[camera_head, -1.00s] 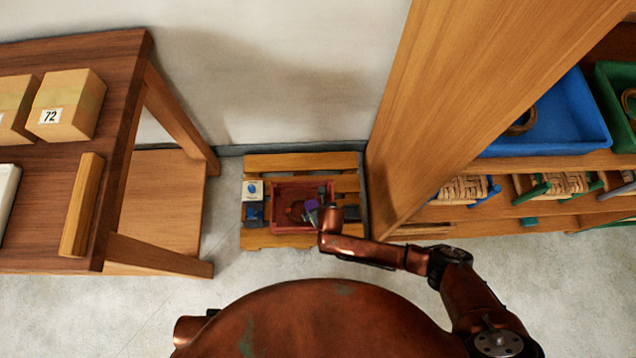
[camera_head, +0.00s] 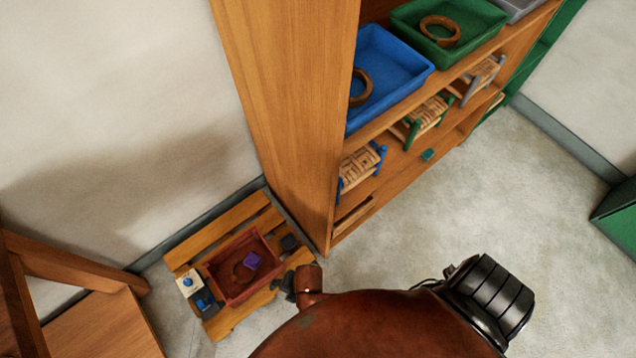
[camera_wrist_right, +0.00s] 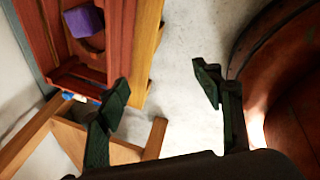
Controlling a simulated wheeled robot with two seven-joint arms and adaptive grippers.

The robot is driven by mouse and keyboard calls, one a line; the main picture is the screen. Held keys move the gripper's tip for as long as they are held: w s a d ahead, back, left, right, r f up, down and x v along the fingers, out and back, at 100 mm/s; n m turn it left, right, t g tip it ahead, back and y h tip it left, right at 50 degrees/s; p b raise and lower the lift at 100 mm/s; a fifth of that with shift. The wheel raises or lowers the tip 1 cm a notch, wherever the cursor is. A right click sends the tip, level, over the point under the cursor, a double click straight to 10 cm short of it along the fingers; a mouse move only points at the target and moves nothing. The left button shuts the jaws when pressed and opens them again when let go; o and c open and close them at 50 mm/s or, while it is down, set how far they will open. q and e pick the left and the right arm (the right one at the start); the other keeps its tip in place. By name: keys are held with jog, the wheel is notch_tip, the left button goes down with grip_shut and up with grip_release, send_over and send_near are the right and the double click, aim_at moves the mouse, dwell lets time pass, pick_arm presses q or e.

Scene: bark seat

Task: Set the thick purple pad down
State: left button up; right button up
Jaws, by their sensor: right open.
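The purple pad (camera_head: 251,260) lies inside the red crate (camera_head: 222,256), over or against a brown ring (camera_head: 240,273). The pad also shows in the right wrist view (camera_wrist_right: 84,20), at the top left, with the crate's wall around it. My right gripper (camera_head: 284,285) is beside the crate, to its right and apart from the pad. In the right wrist view its two dark green fingers (camera_wrist_right: 160,95) are spread, with nothing but floor between them. My left gripper is not in view.
The crate stands on a slatted wooden pallet (camera_head: 218,222) with a white card (camera_head: 189,284), a blue item (camera_head: 205,303) and a dark block (camera_head: 290,243). A tall wooden shelf (camera_head: 290,120) rises close behind it. Floor at the right (camera_head: 490,215) is clear.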

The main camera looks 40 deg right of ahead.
jog(key=s+d+r+m+g+h, duration=0.1)
jog(key=s+d+r+m, duration=0.1)
jog(key=s+d+m, duration=0.9)
jog(key=s+d+r+m+g+h, duration=0.1)
jog(key=s+d+r+m, duration=0.2)
jog(key=s+d+m, duration=0.9)
jog(key=d, duration=0.3)
jog(key=shift+s+r+h, duration=0.15)
jog(key=shift+r+h, duration=0.2)
jog(key=shift+h, duration=0.05)
jog(key=shift+c, duration=0.4)
